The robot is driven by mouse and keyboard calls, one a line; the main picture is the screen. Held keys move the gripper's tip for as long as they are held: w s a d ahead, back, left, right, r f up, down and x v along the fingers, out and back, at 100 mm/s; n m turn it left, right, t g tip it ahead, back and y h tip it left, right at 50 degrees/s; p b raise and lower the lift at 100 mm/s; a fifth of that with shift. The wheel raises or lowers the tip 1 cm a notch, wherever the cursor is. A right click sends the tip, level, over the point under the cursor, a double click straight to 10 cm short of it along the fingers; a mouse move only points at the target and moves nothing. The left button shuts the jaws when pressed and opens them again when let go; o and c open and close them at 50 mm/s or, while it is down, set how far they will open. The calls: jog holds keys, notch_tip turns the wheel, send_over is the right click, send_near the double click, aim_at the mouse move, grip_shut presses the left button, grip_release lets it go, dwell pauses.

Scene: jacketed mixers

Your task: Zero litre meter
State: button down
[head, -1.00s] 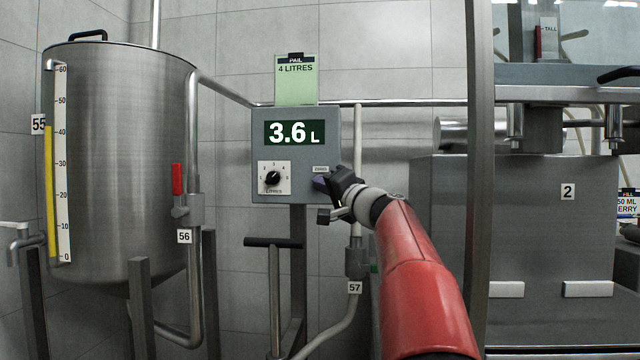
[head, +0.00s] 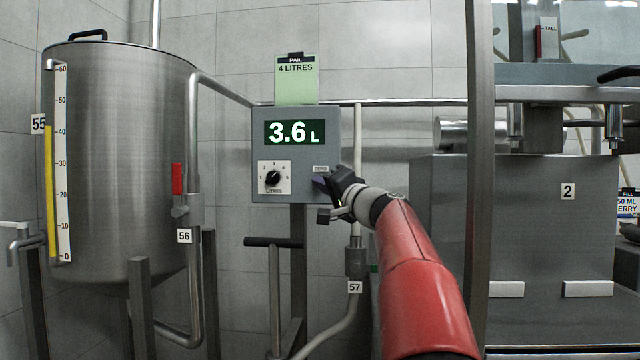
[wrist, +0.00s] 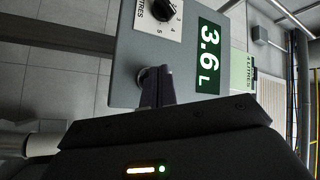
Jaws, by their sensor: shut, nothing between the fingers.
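The grey litre meter box (head: 256,150) shows "3.6 L" on its green display (head: 294,133). A black dial (head: 273,178) on a white plate marked "LITRES" is at its lower left. A small label (head: 320,169) is at the lower right, above the spot where my gripper (head: 322,184) is; the button there is mostly hidden by the fingers in the head view. In the wrist view, my shut, empty gripper (wrist: 156,100) points at the round button (wrist: 148,76) on the box face. Its tips are at or very near the button; I cannot tell whether they touch.
A steel tank (head: 125,160) with a level scale and a red valve handle (head: 177,179) stands at the left. A green "PAIL 4 LITRES" card (head: 296,84) is above the meter. A T-handled post (head: 273,243) stands below it. A grey upright (head: 480,180) is right of my arm.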

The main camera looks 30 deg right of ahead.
jog(key=shift+w+d, duration=0.1)
dwell(0.6)
jog(key=shift+w+d, duration=0.15)
jog(key=shift+w, duration=0.1)
jog(key=shift+w+d, duration=0.2)
jog(key=shift+w, duration=0.15)
dwell(0.7)
jog(key=shift+s, duration=0.15)
jog(key=shift+s+a+b, duration=0.45)
jog(key=shift+s+b, duration=0.1)
jog(key=shift+b, duration=0.05)
jog(key=s+a+b, duration=0.2)
jog(key=s+b, duration=0.1)
jog(key=s, duration=0.1)
jog(key=shift+s+a, duration=0.1)
jog(key=shift+a, duration=0.3)
